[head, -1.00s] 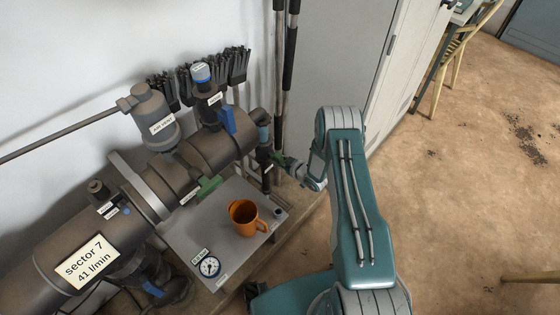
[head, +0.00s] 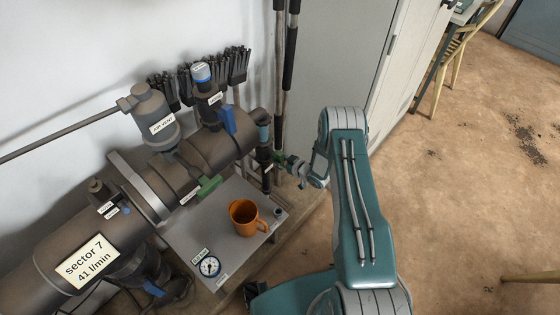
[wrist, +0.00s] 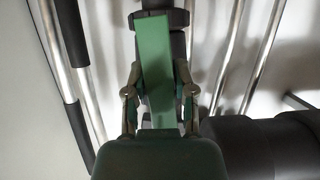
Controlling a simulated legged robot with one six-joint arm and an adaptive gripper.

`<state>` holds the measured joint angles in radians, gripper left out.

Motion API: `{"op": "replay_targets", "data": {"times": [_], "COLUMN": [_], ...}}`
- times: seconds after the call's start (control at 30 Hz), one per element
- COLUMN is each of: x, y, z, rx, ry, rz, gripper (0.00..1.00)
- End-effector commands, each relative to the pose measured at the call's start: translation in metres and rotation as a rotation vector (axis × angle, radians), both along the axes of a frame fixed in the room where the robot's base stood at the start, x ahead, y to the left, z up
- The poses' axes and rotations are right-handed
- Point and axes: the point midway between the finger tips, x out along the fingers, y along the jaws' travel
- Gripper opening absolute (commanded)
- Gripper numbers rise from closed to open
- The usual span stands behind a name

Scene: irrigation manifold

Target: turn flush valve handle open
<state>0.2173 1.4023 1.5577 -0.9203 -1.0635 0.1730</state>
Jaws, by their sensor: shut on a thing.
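The flush valve handle is a flat green lever (head: 279,157) on the dark vertical pipe (head: 265,165) at the right end of the manifold. In the wrist view the green handle (wrist: 155,70) runs up the middle, tilted slightly, across a dark pipe fitting (wrist: 176,48). My gripper (head: 291,161) is at the handle from its right side. In the wrist view my gripper (wrist: 160,92) has one finger on each side of the handle and is shut on it. The head view shows the fingertips only small, and the handle's far side is hidden.
Another green handle (head: 208,187) and a blue handle (head: 228,120) sit on the large pipe. An orange mug (head: 243,217) and a gauge (head: 210,266) are on the grey plate (head: 185,235). Dark poles (head: 290,55) stand behind, and a grey cabinet (head: 335,60) is close on the right.

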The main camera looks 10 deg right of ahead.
Motion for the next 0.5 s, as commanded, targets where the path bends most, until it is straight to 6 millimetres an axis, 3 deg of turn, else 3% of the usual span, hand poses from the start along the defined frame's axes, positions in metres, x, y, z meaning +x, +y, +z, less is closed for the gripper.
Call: {"op": "replay_targets", "data": {"times": [0.1, 0.13, 0.2, 0.5], "x": [-0.0020, -0.0020, -0.0019, -0.0010], "y": [-0.0004, -0.0004, -0.0005, -0.0002], "z": [-0.0029, -0.0029, -0.0028, -0.0004], "rx": [-0.001, -0.001, -0.002, -0.001], "ry": [0.008, 0.008, 0.007, 0.001], "rz": [-0.002, -0.002, -0.002, -0.001], "gripper": [0.00, 0.38, 0.66, 0.66]}}
